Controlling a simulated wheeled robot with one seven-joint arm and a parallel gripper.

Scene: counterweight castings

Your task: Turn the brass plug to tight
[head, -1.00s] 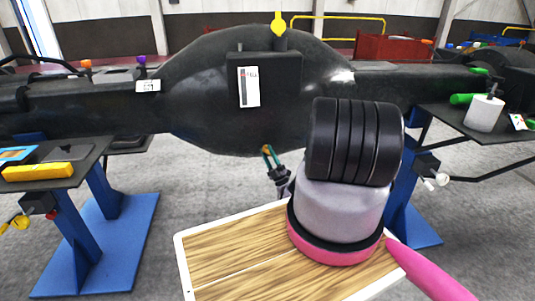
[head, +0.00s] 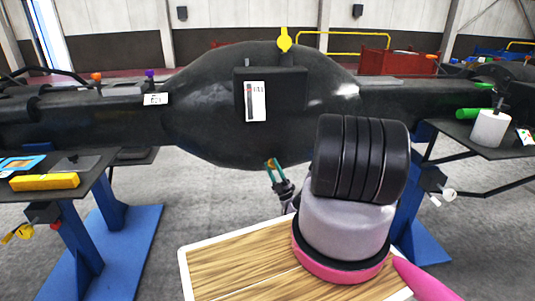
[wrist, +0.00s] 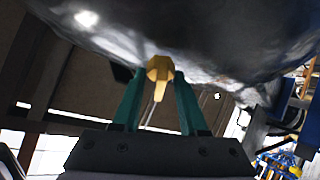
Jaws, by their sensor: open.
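The brass plug (wrist: 158,72) sits at the underside of the big black casting (wrist: 220,45), with a thin rod-like part below its head. It also shows small in the head view (head: 271,164), under the casting's rounded belly (head: 215,115). My gripper (wrist: 158,80) has two green fingers, one on each side of the plug. The jaws are open; whether either finger touches the plug I cannot tell. In the head view my gripper (head: 274,166) is small and partly overlaps the plug, and my arm hides part of the scene at right.
Blue stands (head: 122,225) support the casting. A dark shelf at left holds a yellow block (head: 45,182). A dark shelf at right holds a white cylinder (head: 490,128).

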